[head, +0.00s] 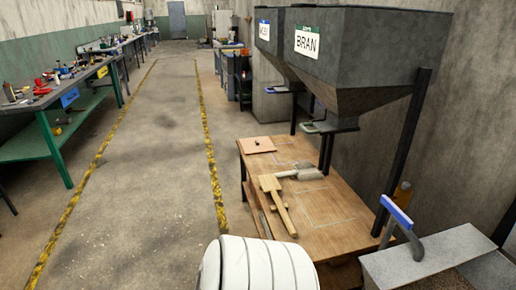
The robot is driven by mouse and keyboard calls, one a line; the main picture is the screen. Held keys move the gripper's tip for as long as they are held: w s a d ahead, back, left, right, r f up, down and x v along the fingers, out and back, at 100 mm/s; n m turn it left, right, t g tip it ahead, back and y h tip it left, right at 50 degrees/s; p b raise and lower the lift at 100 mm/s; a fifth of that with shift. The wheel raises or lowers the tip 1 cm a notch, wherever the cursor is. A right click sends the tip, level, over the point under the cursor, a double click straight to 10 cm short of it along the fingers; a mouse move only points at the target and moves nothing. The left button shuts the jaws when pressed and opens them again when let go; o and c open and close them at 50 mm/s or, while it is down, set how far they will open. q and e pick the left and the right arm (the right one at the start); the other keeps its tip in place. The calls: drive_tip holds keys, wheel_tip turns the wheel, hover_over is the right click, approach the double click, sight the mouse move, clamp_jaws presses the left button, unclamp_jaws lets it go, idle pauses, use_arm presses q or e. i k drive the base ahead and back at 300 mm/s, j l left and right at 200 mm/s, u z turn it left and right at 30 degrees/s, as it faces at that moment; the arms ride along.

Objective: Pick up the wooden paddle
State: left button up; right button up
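The wooden paddle (280,210) lies flat on the wooden work table (342,236). Its wide block-like head is at the far end, and its pale handle runs toward the table's near left edge. Beside it lies a grey scoop (308,172), whose handle points left toward the paddle's head. I cannot tell whether the two touch. Neither of my grippers is in view. A white rounded part of my own body fills the bottom middle of the head view, near the table's front edge.
Grey hoppers, one labelled BRAN (365,50), overhang the table on dark posts. A small pinkish board (257,146) lies at its far left corner. A grey bin (412,262) with a blue-handled tool (397,212) stands at right. The floor (150,185) left is clear.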

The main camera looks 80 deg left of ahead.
sight(269, 183)
drive_tip(key=u, duration=2.55)
drive_tip(key=i+j, duration=0.1)
drive_tip(key=j, duration=0.15)
drive_tip(key=i+j+z, duration=0.5)
drive_tip(key=i+j, duration=0.15)
drive_tip(key=j, duration=0.2)
drive_tip(key=i+j+z, duration=0.2)
drive_tip(key=j, duration=0.25)
drive_tip(key=i+l, duration=0.05)
